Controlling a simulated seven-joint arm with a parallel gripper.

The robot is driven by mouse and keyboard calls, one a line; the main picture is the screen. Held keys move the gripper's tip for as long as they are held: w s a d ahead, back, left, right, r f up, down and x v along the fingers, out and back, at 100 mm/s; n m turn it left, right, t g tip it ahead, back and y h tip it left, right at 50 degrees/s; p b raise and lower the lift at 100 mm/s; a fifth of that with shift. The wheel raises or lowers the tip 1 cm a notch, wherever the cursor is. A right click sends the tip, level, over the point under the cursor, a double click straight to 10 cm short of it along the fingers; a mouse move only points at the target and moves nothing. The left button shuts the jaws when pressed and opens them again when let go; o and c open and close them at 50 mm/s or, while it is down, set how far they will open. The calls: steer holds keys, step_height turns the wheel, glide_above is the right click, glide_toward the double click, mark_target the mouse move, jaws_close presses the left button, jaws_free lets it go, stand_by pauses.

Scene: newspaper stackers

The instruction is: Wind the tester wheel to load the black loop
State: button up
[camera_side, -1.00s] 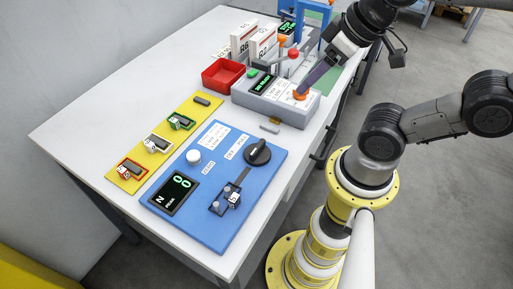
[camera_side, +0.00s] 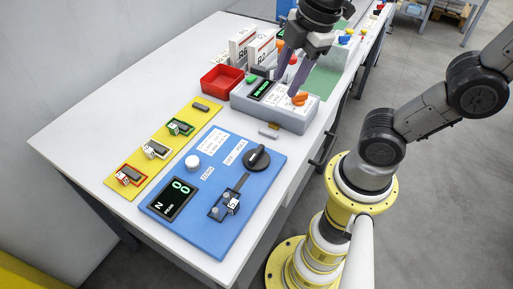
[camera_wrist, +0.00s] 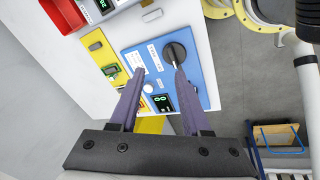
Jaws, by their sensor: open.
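The blue tester board (camera_side: 240,219) lies flat at the table's front. Its black wheel (camera_side: 257,157) sits near the board's far right corner, and it also shows in the wrist view (camera_wrist: 172,51). Two grey pegs (camera_side: 220,206) stand at a slot, with a small white tag (camera_side: 233,203) beside them. A dark shape there may be the black loop, but it is too small to tell. The display (camera_side: 172,198) shows green digits. My gripper (camera_side: 288,84) is open and empty above the grey box, apart from the wheel. Its purple fingers also show in the wrist view (camera_wrist: 159,69).
A yellow mat (camera_side: 146,165) left of the tester holds several tagged items. A grey box (camera_side: 250,101) with an orange knob (camera_side: 300,98), a red tray (camera_side: 221,85) and white upright cards (camera_side: 243,46) stand behind. A small grey piece (camera_side: 268,132) lies between box and tester.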

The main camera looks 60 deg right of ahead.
mark_target(256, 152)
steer(key=w+a+f+n+g, duration=0.3)
steer(key=w+a+f+n, duration=0.1)
steer(key=a+n, duration=0.1)
steer(key=f, duration=1.4)
steer(key=shift+a+f, duration=0.2)
steer(key=shift+f, duration=0.05)
jaws_close()
